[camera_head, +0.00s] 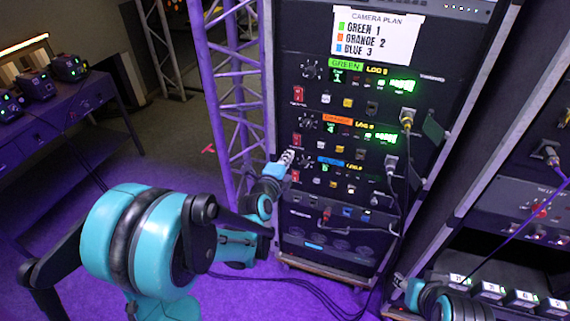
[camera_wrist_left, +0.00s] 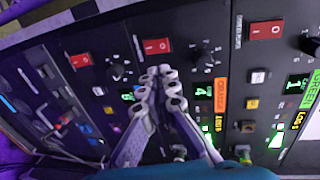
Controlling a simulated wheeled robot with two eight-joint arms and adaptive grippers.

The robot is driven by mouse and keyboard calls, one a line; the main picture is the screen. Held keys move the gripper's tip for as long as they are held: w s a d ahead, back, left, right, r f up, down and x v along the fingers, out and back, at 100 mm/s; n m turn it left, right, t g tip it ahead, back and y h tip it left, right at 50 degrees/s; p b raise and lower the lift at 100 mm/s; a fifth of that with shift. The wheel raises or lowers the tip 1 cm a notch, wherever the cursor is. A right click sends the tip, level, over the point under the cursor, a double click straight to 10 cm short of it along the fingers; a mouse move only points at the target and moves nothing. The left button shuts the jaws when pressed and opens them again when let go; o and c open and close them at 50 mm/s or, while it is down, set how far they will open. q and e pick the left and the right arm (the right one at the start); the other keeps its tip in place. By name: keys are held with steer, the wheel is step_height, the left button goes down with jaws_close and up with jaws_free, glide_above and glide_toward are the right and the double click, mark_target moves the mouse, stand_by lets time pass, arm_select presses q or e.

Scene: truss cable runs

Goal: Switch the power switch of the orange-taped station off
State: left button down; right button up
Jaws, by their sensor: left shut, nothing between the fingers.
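The orange-taped station is the middle panel of the rack, with an orange label (camera_head: 338,119) that also shows in the left wrist view (camera_wrist_left: 221,92). Its red power switch (camera_head: 297,139) is at the panel's left end; in the left wrist view the switch (camera_wrist_left: 157,46) is just beyond my fingertips. I cannot tell which side of it is pressed in. My left gripper (camera_head: 288,157) is shut and empty, its tips close to the panel and just below the switch in the head view. Contact cannot be made out. My right gripper (camera_head: 399,281) is small at the lower right.
The green-taped station above has its own red switch (camera_head: 298,94), and the blue-taped station below has another (camera_head: 295,175). Cables (camera_head: 407,121) hang at the rack's right side. A purple-lit truss (camera_head: 236,90) stands left of the rack.

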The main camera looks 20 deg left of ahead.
mark_target(299, 137)
arm_select(q)
steer(key=w, duration=0.2)
steer(key=w+b, duration=0.1)
steer(key=w, duration=0.3)
steer(key=shift+w+d+f, duration=0.15)
steer(key=shift+w+f, duration=0.1)
steer(key=shift+f, duration=0.15)
steer(key=shift+w+r+b, duration=0.2)
steer(key=shift+w+b, duration=0.1)
steer(key=shift+w, duration=0.5)
arm_select(e)
step_height(299, 137, down, 2)
